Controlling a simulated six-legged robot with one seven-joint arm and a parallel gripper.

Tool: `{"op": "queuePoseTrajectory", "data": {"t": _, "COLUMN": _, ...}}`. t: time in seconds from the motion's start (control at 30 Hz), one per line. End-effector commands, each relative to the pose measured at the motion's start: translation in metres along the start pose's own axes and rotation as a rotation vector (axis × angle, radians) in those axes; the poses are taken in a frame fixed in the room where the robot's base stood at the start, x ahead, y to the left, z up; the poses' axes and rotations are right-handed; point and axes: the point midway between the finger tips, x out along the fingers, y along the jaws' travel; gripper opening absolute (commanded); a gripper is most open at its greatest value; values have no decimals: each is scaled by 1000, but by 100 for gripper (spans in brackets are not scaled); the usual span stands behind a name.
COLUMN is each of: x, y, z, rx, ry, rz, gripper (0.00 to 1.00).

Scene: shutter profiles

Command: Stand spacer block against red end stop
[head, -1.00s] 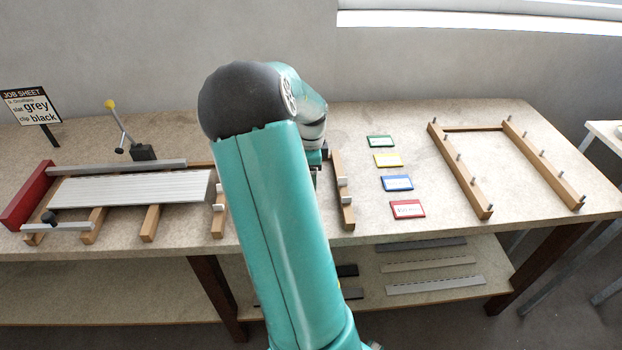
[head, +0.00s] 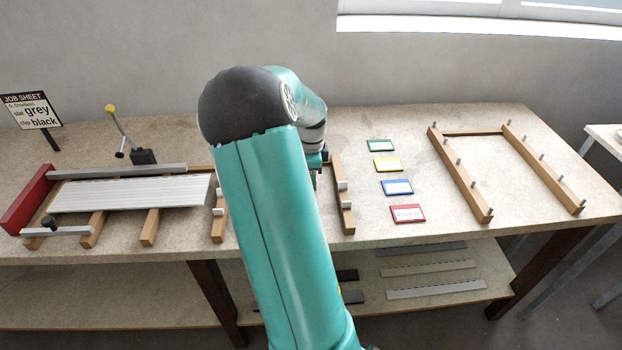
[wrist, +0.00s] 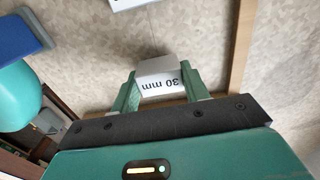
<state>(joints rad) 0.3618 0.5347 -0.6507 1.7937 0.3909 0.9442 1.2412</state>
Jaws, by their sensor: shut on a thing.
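In the wrist view, my gripper (wrist: 160,88) is shut on a white spacer block (wrist: 158,68) marked "30 mm". The block sits between its two green fingers, with the pale bench top behind it; I cannot tell whether it touches the bench. In the head view, the red end stop (head: 28,200) stands at the left end of the jig on the bench. Pale grey ribbed slats (head: 130,193) lie just right of it. My arm hides the gripper's tips and the block in the head view, well to the right of the stop.
A grey rail (head: 120,171) runs behind the slats, with a yellow-knobbed lever clamp (head: 143,156) behind it. A shorter bar (head: 60,231) lies in front. Coloured cards (head: 397,187) and a wooden pegged frame (head: 462,175) are on the right.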

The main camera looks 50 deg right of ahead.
Motion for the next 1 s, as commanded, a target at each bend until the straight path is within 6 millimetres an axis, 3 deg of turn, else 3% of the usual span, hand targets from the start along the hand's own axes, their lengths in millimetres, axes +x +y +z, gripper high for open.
{"op": "queuePoseTrajectory", "data": {"t": 0.17, "x": -25, "y": 1, "z": 0, "rx": 0, "ry": -2, "rz": -2, "gripper": 15}}
{"op": "queuePoseTrajectory", "data": {"t": 0.53, "x": -82, "y": 50, "z": -6, "rx": -1, "ry": -4, "rz": -3, "gripper": 15}}
{"op": "queuePoseTrajectory", "data": {"t": 1.0, "x": -112, "y": 118, "z": -17, "rx": -1, "ry": -4, "rz": -2, "gripper": 15}}
